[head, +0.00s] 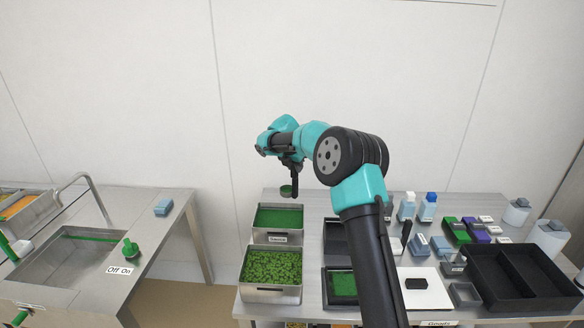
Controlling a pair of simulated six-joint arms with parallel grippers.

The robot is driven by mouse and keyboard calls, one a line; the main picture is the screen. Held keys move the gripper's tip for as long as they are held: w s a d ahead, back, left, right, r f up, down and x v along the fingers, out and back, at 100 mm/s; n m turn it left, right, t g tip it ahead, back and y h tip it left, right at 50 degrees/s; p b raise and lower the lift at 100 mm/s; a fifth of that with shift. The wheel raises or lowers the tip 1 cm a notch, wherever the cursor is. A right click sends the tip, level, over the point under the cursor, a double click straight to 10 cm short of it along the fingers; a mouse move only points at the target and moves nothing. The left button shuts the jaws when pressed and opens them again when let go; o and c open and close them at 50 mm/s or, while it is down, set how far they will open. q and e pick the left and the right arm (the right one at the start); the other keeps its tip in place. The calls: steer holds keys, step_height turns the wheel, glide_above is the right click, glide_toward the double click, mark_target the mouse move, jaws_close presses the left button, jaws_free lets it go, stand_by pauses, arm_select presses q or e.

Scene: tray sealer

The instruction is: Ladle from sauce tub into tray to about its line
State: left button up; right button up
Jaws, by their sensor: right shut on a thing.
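My right gripper (291,164) is shut on the dark handle of a ladle. The ladle's bowl (286,190) hangs low beneath the gripper and shows green inside. In the picture the bowl is just above the back edge of the sauce tub (278,239), a steel tub labelled Sauce and filled with green sauce. A black tray (331,299) with green contents stands right of the front tub, partly hidden by my right arm. Its fill line cannot be made out. My left gripper is not in view.
A steel tub of green pieces (270,293) stands in front of the sauce tub. A dark container (333,247) stands behind the tray. Bottles, small boxes and a large black divided bin (520,277) crowd the right side. A sink (85,242) is at left.

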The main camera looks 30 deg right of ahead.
steer(key=shift+a, duration=0.1)
steer(key=shift+s+a+f+t+h, duration=0.4)
steer(key=shift+s+a+f+h, duration=0.1)
steer(key=shift+a+f+h, duration=0.35)
steer(key=shift+a, duration=0.1)
stand_by(0.4)
steer(key=shift+s+a+f+t+h, duration=0.1)
steer(key=shift+s+a+t+h, duration=0.3)
steer(key=shift+a+h, duration=0.35)
steer(key=shift+s+a+f+t+h, duration=0.1)
steer(key=shift+s+a+t+h, duration=0.3)
steer(key=shift+a+h, duration=0.3)
steer(key=shift+s+a+f+t+h, duration=0.25)
steer(key=shift+a+f+h, duration=0.05)
steer(key=shift+a+h, duration=0.25)
steer(key=shift+s+a+f+t+h, duration=0.25)
steer(key=shift+s+a+t+h, duration=0.05)
steer(key=shift+a+h, duration=0.2)
steer(key=shift+s+a+f+t+h, duration=0.25)
steer(key=shift+a+f+h, duration=0.05)
steer(key=shift+a+h, duration=0.25)
steer(key=shift+f, duration=0.1)
